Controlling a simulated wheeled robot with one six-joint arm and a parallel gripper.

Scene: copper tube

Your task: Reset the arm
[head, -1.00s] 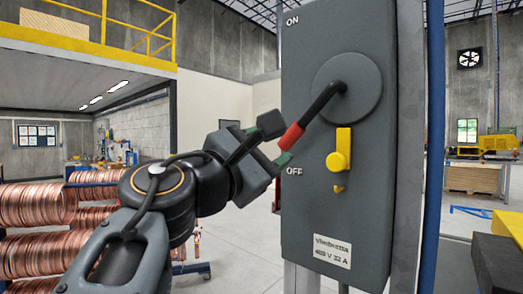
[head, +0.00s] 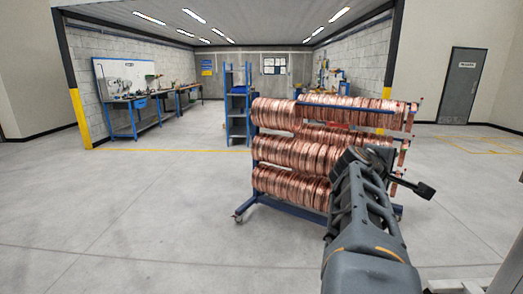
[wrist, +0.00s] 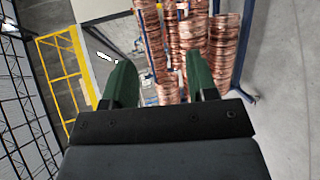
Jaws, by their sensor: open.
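My arm (head: 365,225) rises from the bottom right of the head view, in front of the right part of a copper coil rack. A small dark end piece (head: 425,190) sticks out to the right past the arm, but the fingers cannot be made out there. In the wrist view my gripper (wrist: 157,75) is open and empty, its two green fingers well apart. Copper coils (wrist: 187,40) show behind and between the fingers, apart from them. The wrist view is strongly tilted.
The blue wheeled rack (head: 275,205) carries large copper coils (head: 295,150). Behind stand a blue shelf (head: 238,125) and workbenches (head: 137,112) in an open bay. A grey door (head: 463,85) is at right. The floor at left and front is clear.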

